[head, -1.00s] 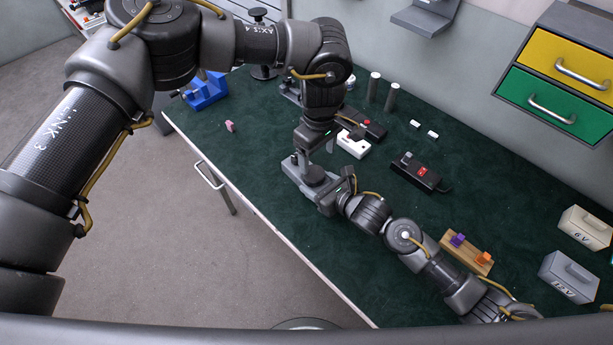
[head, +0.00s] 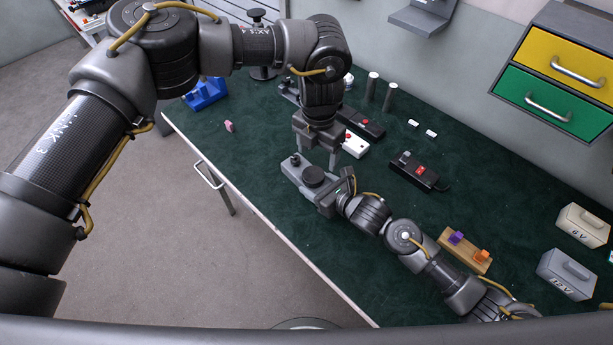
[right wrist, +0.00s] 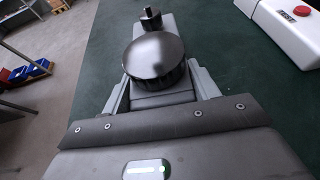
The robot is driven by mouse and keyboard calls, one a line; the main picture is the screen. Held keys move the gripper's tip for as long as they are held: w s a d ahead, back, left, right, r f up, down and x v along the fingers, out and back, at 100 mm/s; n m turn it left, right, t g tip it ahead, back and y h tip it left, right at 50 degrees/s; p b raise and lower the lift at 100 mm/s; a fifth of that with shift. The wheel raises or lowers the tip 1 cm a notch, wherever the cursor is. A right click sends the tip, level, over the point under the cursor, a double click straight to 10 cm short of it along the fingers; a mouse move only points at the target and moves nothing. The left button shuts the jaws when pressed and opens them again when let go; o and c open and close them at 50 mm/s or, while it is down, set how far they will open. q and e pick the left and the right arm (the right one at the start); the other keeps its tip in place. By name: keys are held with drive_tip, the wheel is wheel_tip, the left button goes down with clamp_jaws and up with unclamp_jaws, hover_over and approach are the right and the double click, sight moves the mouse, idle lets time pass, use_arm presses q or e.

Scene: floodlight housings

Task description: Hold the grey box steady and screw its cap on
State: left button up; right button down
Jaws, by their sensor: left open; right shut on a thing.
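The grey box (head: 296,170) lies on the green table top in the head view, with a dark round cap (head: 314,176) on its upper face. The right wrist view shows the cap (right wrist: 155,56) close up, sitting over the grey box (right wrist: 124,32); how tightly it is seated I cannot tell. My right gripper (head: 325,193) is shut on the box's near end, its fingers on either side in the right wrist view (right wrist: 158,88). My left gripper (head: 316,158) points down, open and empty, just above and behind the cap in the head view.
A white box with a red button (head: 356,145) stands close behind my left gripper. A black switch box (head: 418,170) and a wooden block with purple and orange pieces (head: 464,252) lie to the right. The table's front edge (head: 262,222) is close to the box.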

sight(312, 174)
use_arm(q)
drive_tip(key=n, duration=0.7)
drive_tip(key=shift+a+n, duration=0.1)
drive_tip(key=shift+n, duration=0.3)
use_arm(e)
drive_tip(key=shift+r, duration=0.1)
use_arm(q)
drive_tip(key=n, duration=0.4)
drive_tip(key=shift+w+n, duration=0.1)
drive_tip(key=shift+n, duration=0.3)
drive_tip(key=n, duration=0.5)
drive_tip(key=shift+a, duration=0.1)
drive_tip(key=n, duration=0.7)
drive_tip(key=shift+w+a, duration=0.1)
drive_tip(key=shift+a, duration=0.05)
drive_tip(key=n, duration=0.4)
drive_tip(key=shift+a+n, duration=0.1)
drive_tip(key=shift+n, duration=0.3)
drive_tip(key=n, duration=0.5)
drive_tip(key=shift+w+a, duration=0.1)
drive_tip(key=shift+f, duration=4.05)
